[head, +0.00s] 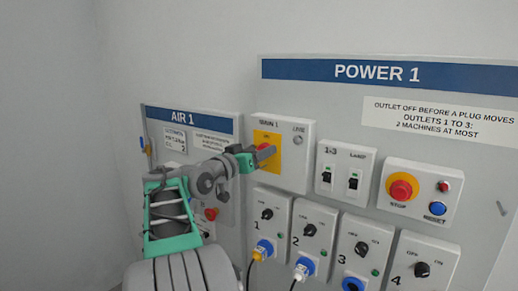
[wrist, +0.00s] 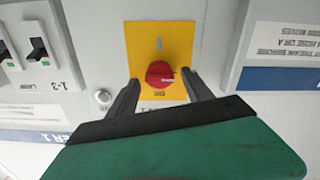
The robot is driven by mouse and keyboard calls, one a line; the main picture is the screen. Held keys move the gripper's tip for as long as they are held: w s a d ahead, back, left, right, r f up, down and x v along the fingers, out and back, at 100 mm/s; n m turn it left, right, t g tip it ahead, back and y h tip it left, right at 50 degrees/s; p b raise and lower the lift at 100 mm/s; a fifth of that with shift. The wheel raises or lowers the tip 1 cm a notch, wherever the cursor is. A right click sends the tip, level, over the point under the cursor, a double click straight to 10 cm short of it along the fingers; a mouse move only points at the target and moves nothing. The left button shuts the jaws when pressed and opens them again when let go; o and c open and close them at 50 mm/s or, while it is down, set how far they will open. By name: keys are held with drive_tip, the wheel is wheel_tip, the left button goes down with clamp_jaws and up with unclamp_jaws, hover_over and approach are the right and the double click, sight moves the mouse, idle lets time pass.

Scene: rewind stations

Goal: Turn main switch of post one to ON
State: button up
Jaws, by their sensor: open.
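The main switch of post one is a red rotary knob (head: 264,148) on a yellow plate (head: 266,137), in the box marked MAIN 1. The wrist view shows the red knob (wrist: 160,74) from close by, with the picture upside down. My gripper (head: 268,154) is at the switch in the head view and partly covers the knob. In the wrist view my gripper (wrist: 161,82) is open, one finger on each side of the knob, with gaps showing.
Right of the main box are the 1-3 and LAMP switches (head: 341,168) and the STOP button (head: 402,187). Below are outlet boxes with small knobs, two with plugs (head: 303,268). The AIR 1 panel (head: 191,117) is at the left, partly behind my arm.

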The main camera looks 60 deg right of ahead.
drive_tip(key=shift+d, duration=0.15)
clamp_jaws()
idle(0.6)
